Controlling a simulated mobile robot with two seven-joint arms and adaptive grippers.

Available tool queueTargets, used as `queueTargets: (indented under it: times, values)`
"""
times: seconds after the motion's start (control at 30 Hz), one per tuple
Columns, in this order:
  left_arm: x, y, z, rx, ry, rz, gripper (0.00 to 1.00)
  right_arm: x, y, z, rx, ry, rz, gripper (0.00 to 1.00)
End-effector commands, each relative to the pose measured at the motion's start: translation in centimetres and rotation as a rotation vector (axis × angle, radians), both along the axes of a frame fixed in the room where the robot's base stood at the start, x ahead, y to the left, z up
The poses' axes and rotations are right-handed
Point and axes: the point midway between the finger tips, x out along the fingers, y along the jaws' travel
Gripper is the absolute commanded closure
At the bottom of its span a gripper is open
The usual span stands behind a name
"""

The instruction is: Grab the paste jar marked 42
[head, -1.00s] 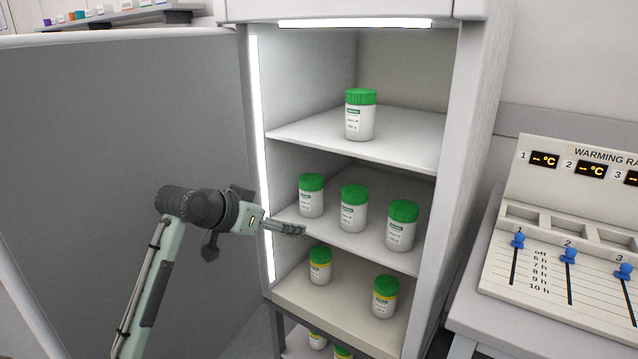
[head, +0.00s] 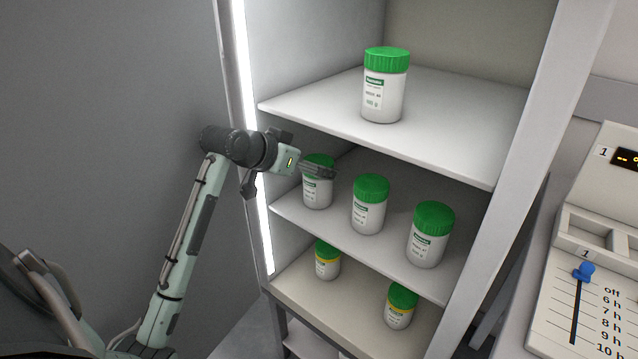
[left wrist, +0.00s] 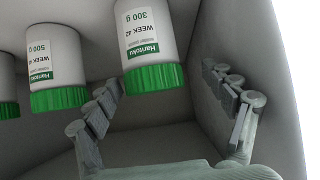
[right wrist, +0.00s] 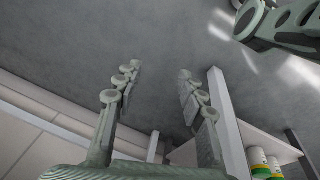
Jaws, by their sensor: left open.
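White jars with green lids stand on the cabinet's middle shelf. My left gripper (head: 322,171) is open in front of the leftmost jar (head: 317,190), overlapping its lid in the head view. In the left wrist view, which is upside down, that jar (left wrist: 146,40) reads WEEK 42, 300 g; it lies ahead of the open fingers (left wrist: 168,110), nearer the left finger, with nothing held. The jar beside it (left wrist: 52,65) reads 500 g; its week looks like 42, but I cannot be sure. My right gripper (right wrist: 158,80) is open and empty, away from the jars.
A single jar (head: 385,85) stands on the upper shelf (head: 450,120). Two more jars (head: 368,205) (head: 430,235) share the middle shelf. Yellow-banded jars (head: 327,260) (head: 400,306) stand below.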

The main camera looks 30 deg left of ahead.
Motion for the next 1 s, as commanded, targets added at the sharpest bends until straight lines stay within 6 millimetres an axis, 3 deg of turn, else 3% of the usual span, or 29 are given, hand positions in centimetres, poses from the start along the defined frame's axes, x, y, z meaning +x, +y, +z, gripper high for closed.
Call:
queueTargets:
  times: [0.33, 0.63, 1.0]
  values:
    - [3.9, -1.1, -2.5, -0.002, 0.0, 0.0, 0.17, -0.8, -0.3, -1.1, -0.007, 0.013, 0.01, 0.6]
    - [4.4, -1.1, -2.8, 0.001, 0.0, 0.001, 0.17, -0.9, -0.3, -1.2, -0.008, 0.012, 0.011, 0.6]
    - [4.4, -1.1, -2.8, 0.0, 0.0, 0.0, 0.61, -0.9, -0.3, -1.2, -0.008, 0.012, 0.011, 0.6]
